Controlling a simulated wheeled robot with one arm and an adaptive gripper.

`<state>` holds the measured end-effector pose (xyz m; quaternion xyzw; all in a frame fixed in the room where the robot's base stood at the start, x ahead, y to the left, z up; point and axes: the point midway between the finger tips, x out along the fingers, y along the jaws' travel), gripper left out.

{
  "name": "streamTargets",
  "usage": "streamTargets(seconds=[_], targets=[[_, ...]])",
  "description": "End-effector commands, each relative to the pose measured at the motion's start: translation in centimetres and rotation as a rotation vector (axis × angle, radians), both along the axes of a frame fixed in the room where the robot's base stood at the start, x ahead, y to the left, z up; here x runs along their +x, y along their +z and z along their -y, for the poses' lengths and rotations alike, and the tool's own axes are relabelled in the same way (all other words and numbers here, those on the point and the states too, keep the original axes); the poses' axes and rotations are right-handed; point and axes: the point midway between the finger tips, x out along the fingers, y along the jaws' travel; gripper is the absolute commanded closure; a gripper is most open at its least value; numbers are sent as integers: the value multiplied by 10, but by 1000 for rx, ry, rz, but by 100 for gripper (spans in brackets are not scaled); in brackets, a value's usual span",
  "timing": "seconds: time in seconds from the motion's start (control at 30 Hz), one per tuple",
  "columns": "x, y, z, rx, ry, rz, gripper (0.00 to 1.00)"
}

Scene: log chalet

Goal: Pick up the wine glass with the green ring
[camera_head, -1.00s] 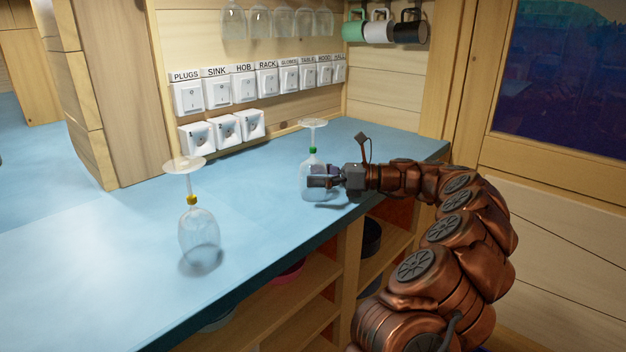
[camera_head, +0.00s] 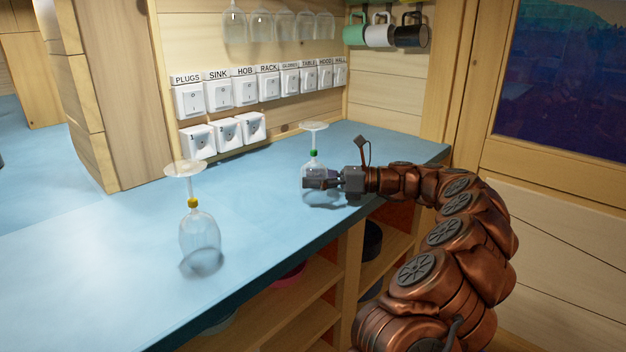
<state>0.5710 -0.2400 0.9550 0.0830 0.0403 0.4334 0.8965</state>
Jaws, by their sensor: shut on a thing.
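The wine glass with the green ring (camera_head: 313,154) stands upside down, its foot up and its bowl low, at the back right of the blue counter. My gripper (camera_head: 312,184) reaches in from the right and is shut on the bowl of this glass, below the green ring. The fingers hide part of the bowl. I cannot tell whether its rim touches the counter. A second wine glass with a yellow ring (camera_head: 199,232) stands upside down nearer the front left, apart from my gripper.
The blue counter (camera_head: 110,265) is clear between and around the two glasses. Labelled switches (camera_head: 217,93) and sockets line the wall behind. Several glasses (camera_head: 283,25) hang above, and mugs (camera_head: 379,35) hang at the upper right. Open shelves (camera_head: 300,305) lie below the counter's front edge.

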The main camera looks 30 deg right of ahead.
Motion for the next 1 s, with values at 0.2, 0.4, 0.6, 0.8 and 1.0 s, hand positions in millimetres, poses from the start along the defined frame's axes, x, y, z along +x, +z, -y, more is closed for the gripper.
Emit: streamTargets(seconds=[0.2, 0.4, 0.6, 0.8, 1.0], targets=[[0, 24, 0, -1, 0, 3, 46], [-23, 39, 11, 1, -3, 3, 46], [-67, 44, 29, -1, -3, 5, 46], [-109, 47, 46, -1, -4, 2, 46], [-136, 49, 57, -2, -2, 1, 46]])
